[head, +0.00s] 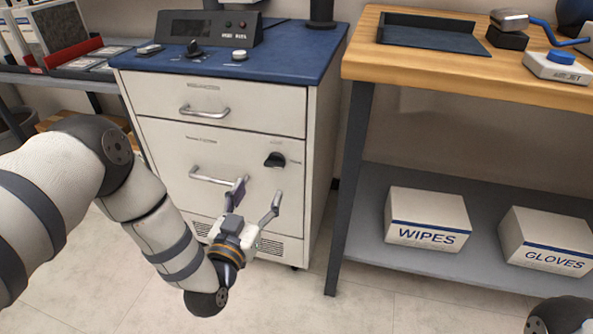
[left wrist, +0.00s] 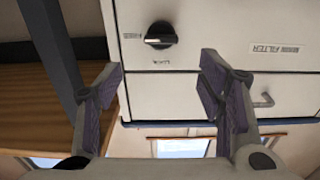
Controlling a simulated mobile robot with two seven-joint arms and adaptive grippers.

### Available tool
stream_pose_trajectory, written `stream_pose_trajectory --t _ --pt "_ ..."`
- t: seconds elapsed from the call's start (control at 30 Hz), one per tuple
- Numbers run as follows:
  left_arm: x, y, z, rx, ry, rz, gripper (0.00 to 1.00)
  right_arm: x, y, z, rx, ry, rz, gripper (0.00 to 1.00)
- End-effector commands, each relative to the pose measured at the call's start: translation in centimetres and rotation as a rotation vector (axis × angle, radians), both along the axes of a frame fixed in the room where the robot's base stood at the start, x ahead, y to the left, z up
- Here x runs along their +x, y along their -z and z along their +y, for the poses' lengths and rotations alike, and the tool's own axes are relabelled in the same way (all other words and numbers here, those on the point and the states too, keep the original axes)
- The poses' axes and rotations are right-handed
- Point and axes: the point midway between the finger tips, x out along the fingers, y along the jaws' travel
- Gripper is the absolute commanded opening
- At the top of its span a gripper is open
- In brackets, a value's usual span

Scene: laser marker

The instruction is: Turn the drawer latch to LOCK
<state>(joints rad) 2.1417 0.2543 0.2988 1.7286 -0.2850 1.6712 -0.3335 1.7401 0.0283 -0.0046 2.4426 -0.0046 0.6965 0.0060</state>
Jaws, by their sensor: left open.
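The drawer latch (head: 275,160) is a black knob on the white cabinet's lower drawer front, right of the drawer handle (head: 215,179). In the left wrist view the latch (left wrist: 160,36) shows near the top, its grip bar roughly level. A small word that seems to read LOCK (left wrist: 161,62) is below it, and another small label is left of it. My left gripper (head: 258,192) is open and empty, in front of and below the latch, apart from it. Its spread purple-padded fingers (left wrist: 163,72) show in the wrist view. My right gripper is not in view.
The cabinet's upper drawer (head: 260,110) is closed. A control box (head: 210,28) and knobs stand on its blue top (head: 290,65). At right a wooden bench (head: 430,62) has a leg near the cabinet, and WIPES (head: 425,217) and GLOVES (head: 545,240) boxes sit on its shelf.

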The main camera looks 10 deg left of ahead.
Motion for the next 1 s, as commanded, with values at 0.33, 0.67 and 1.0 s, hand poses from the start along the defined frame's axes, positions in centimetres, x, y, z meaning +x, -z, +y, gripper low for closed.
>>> stream_pose_trajectory --t 0.33,0.67,1.0 --pt "8.3 0.3 -0.3 -0.001 0.001 0.004 0.62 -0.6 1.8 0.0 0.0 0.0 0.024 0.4" --pt "10.6 0.0 -0.5 -0.002 0.002 0.006 0.62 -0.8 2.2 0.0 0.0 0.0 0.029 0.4" --pt "10.5 0.0 -0.4 -0.002 0.002 0.007 0.13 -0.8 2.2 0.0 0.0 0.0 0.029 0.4"
